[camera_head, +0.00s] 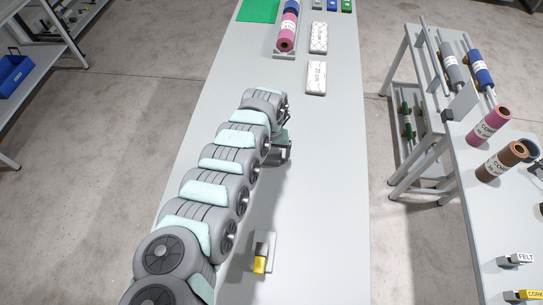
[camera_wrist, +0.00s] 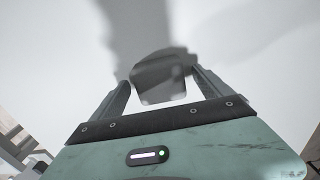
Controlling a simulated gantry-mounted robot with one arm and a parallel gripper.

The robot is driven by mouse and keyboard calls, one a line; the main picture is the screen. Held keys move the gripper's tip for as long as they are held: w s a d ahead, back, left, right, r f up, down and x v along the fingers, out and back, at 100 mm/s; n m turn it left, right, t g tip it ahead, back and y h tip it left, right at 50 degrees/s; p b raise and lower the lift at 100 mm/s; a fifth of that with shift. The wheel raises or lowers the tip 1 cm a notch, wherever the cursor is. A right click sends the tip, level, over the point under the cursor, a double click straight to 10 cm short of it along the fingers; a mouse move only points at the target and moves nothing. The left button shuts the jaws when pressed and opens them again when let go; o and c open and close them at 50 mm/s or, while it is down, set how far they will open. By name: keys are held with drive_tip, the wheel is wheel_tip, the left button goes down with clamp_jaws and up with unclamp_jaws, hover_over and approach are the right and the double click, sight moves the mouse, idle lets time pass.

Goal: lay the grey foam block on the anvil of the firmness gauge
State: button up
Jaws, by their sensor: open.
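My gripper (camera_wrist: 161,76) is open in the wrist view, one finger on each side of a dark grey block. This block (camera_wrist: 160,88) looks like the grey foam block; I cannot tell whether the fingers touch it or what lies under it. In the head view my gripper (camera_head: 286,153) is over the middle of the long pale table, and no block can be made out there. A small grey device with a yellow part (camera_head: 261,254) stands nearer on the table; it may be the firmness gauge, but its anvil is not clear.
The long table (camera_head: 330,200) is mostly clear right of my arm. White labelled packs (camera_head: 316,78), pink and blue rolls (camera_head: 286,30) and a green mat (camera_head: 259,10) lie at its far end. A side table (camera_head: 490,215) with labelled rolls stands right, across a floor gap.

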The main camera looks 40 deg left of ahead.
drive_tip(key=shift+c, duration=0.4)
drive_tip(key=shift+r, duration=0.1)
drive_tip(key=c, duration=1.5)
